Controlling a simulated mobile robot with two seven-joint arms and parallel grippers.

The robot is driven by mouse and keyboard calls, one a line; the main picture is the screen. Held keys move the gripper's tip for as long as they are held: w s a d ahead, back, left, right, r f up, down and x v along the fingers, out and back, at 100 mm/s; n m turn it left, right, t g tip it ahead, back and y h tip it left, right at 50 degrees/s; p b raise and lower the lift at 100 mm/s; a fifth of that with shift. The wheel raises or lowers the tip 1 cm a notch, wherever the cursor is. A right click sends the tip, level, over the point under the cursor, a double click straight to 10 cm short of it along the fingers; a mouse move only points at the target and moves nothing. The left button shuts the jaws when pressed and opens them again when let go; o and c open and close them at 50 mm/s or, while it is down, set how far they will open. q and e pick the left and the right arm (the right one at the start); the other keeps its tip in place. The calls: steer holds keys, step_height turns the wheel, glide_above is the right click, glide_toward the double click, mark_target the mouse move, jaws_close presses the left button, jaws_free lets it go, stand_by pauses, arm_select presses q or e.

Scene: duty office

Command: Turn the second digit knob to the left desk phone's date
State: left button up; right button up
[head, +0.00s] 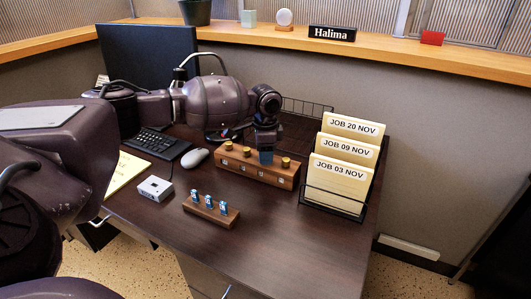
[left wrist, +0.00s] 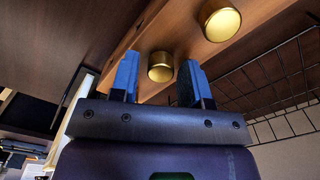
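A wooden block (head: 243,174) on the desk carries a row of brass knobs, with small digit windows on its front face too small to read. Three knobs show in the head view: the far left one (head: 228,146), the one beside it (head: 247,152) and the far right one (head: 286,162). My left gripper (head: 266,158) points down at the gap between the last two and hides what is there. In the left wrist view its blue fingers (left wrist: 158,78) are open on either side of a brass knob (left wrist: 161,66), with gaps visible. No desk phone is recognisable. My right gripper is out of view.
A wire rack of job folders (head: 336,190) stands right of the block. A small wooden stand with blue-white pieces (head: 211,209), a white box (head: 155,188), a mouse (head: 195,158) and a keyboard (head: 155,143) lie left and in front. The desk's front right is clear.

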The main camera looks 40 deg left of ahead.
arm_select(q)
steer(key=c, duration=0.7)
steer(key=shift+r+n+p, duration=0.3)
steer(key=shift+n+p, duration=0.2)
steer(key=shift+p, duration=0.1)
steer(key=shift+r+n+p, duration=0.15)
steer(key=shift+n+p, duration=1.35)
steer(key=shift+n, duration=0.1)
steer(key=n+p, duration=0.2)
steer(key=n, duration=0.1)
steer(key=shift+n+p, duration=0.3)
steer(key=n+p, duration=0.1)
steer(key=n, duration=0.1)
steer(key=shift+n+p, duration=0.3)
steer(key=shift+p, duration=0.1)
steer(key=n, duration=0.1)
steer(key=n+p, duration=0.1)
steer(key=shift+f+n, duration=0.3)
steer(key=shift+n+p, duration=0.4)
steer(key=shift+a+f, duration=0.1)
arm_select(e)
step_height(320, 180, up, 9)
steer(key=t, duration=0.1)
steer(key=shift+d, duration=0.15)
arm_select(q)
steer(key=shift+n, duration=0.3)
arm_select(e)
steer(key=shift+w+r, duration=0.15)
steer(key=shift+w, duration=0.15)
